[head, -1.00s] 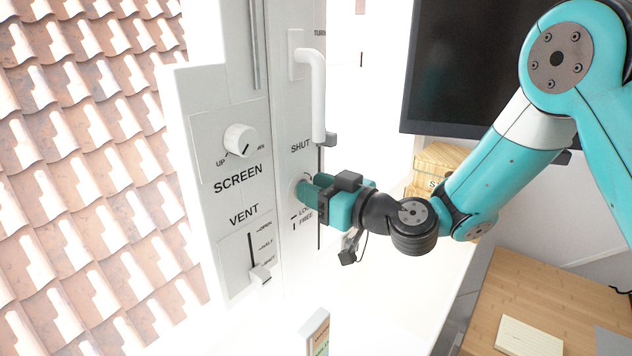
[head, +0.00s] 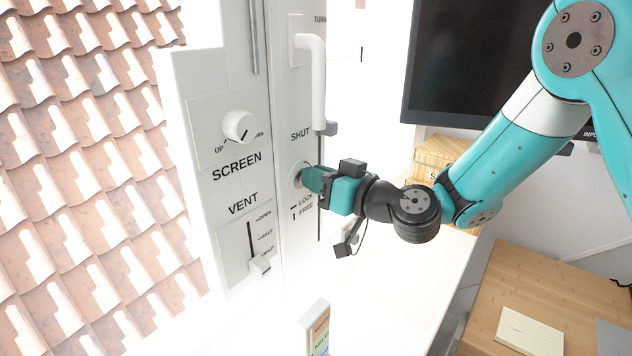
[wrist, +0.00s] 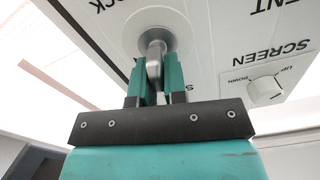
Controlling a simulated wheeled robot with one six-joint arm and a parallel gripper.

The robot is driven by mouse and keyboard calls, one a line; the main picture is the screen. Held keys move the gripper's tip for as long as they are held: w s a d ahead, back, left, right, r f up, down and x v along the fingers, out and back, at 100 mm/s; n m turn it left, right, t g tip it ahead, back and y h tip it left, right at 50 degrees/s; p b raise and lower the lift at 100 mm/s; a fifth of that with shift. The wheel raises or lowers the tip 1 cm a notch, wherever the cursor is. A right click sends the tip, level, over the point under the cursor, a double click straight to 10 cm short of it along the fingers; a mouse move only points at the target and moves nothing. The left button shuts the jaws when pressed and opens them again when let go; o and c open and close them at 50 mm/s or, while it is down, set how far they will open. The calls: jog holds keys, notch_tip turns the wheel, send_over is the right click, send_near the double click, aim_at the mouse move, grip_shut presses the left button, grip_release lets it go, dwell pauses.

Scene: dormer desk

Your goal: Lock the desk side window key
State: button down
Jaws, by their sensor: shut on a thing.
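The window key (wrist: 154,58) is a silver stem on a round plate (wrist: 176,36) in the white window frame. My gripper (wrist: 155,78) is shut on the key, one green finger on each side of it. In the head view my gripper (head: 306,178) reaches the frame from the right and hides the key; the plate's edge (head: 296,171) shows. The LOCK and FREE labels (head: 306,206) are just below the gripper. The key's exact angle against the marks cannot be told.
A white window handle (head: 317,85) hangs above the gripper, by the SHUT label. Left are the SCREEN knob (head: 240,126) and VENT slider (head: 260,264). A dark monitor (head: 465,65) and wooden box (head: 437,158) stand right. A small upright card (head: 316,328) stands below.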

jog(key=m, duration=0.1)
jog(key=m+b, duration=0.1)
jog(key=m, duration=0.2)
jog(key=shift+w+d+f, duration=0.1)
jog(key=shift+w+d, duration=0.1)
jog(key=shift+w, duration=0.05)
jog(key=shift+w+d+f+m, duration=0.1)
jog(key=shift+f+m, duration=0.05)
jog(key=shift+m, duration=1.75)
jog(key=shift+w+d+f+m, duration=0.1)
jog(key=shift+f+m, duration=0.05)
jog(key=shift+m, duration=1.75)
jog(key=shift+w+f+m, duration=0.1)
jog(key=shift+f+m, duration=0.05)
jog(key=shift+m, duration=1.75)
jog(key=c, duration=1.2)
grip_release()
jog(key=shift+s+f, duration=0.1)
